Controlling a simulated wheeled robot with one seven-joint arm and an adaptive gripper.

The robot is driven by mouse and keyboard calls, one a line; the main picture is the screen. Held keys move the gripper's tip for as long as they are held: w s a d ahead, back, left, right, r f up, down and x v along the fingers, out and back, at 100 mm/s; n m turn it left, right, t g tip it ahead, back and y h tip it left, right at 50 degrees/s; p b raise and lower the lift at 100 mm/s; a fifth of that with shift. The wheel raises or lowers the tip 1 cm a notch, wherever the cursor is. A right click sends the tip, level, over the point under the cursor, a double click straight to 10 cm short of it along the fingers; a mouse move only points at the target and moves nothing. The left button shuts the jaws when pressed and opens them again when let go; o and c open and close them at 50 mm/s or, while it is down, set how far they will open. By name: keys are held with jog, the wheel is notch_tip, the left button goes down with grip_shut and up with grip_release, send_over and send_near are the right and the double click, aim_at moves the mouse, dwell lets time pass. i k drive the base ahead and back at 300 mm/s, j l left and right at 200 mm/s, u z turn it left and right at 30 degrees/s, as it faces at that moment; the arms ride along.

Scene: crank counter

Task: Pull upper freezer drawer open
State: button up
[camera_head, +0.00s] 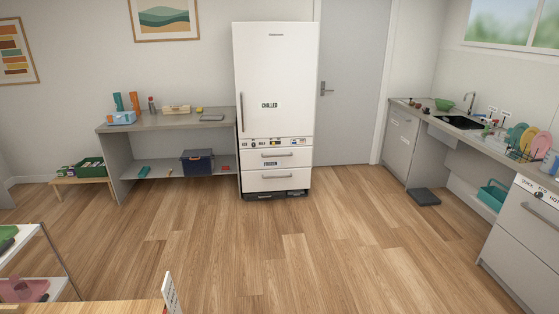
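A tall white fridge-freezer (275,75) stands against the far wall, near the middle of the view. Its upper door carries a "CHILLED" label and a vertical handle on the left edge. Below a strip of small stickers, the upper freezer drawer (292,163) bears a "FROZEN" label and a horizontal handle (277,155). The upper drawer looks shut. The lower freezer drawer (262,184) beneath it also looks shut and has its own horizontal handle. My gripper is not in view.
Wide wooden floor (240,240) lies clear before the fridge. A grey counter (160,124) with a shelf stands left of it. A dark flat object (423,196) lies on the floor at right, near the sink counter (400,140). A wooden tabletop (90,307) and shelf rack (45,240) are near, lower left.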

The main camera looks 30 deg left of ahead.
aim_at(274, 149)
jog(key=i+j+u, duration=0.35)
jog(key=i, duration=0.2)
jog(key=i+j+u, duration=0.35)
jog(key=i, duration=0.2)
jog(key=i+u, duration=0.3)
jog(key=i, duration=1.7)
jog(key=i+u, duration=0.1)
jog(key=i, duration=1.3)
jog(key=i+l, duration=0.15)
jog(key=i, duration=1.3)
